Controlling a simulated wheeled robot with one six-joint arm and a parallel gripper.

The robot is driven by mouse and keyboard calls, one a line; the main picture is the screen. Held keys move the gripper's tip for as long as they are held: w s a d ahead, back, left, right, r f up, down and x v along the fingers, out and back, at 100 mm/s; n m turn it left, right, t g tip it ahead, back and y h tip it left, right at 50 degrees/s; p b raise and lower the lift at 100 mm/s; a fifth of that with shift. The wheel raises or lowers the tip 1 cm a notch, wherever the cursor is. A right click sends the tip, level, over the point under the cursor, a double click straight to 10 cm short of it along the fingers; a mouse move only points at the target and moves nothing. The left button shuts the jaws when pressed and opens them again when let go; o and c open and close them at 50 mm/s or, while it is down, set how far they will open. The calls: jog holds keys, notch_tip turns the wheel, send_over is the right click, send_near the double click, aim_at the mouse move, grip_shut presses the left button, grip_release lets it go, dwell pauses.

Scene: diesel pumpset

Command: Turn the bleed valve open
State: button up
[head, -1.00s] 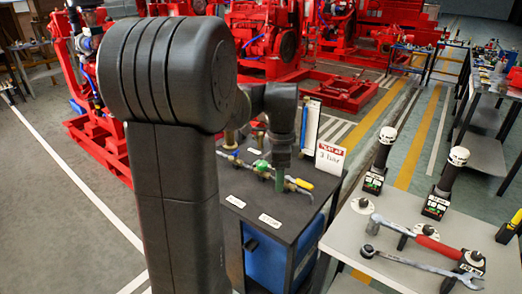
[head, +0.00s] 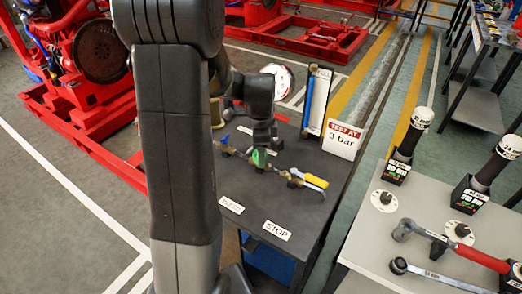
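A row of small valves on a brass-coloured pipe lies across the dark table (head: 300,210). It has a blue handle (head: 224,139) at the left, a green handle (head: 260,157) in the middle and a yellow handle (head: 315,181) at the right. A label reading BLEED (head: 231,205) and a label reading STOP (head: 277,231) lie in front of the row. I cannot tell for sure which handle is the bleed valve. My gripper (head: 262,145) points down at the green handle, at or just above it. Its fingers are small and dark, so their opening is unclear.
A round white gauge (head: 278,77) and a blue-filled upright tube (head: 308,98) stand behind the valves. A TEST AT 3 bar sign (head: 345,140) stands at the right.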

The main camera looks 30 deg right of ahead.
jog(key=shift+f, duration=0.1)
jog(key=c, duration=1)
jog(key=shift+n, duration=0.4)
jog(key=n, duration=0.3)
jog(key=shift+n, duration=0.4)
jog(key=n+p, duration=0.1)
jog(key=n, duration=0.3)
jog(key=shift+w+n, duration=0.15)
jog(key=shift+n, duration=0.15)
jog(key=n, duration=1.3)
jog(key=shift+w+a+n, duration=0.1)
jog(key=shift+n, duration=0.3)
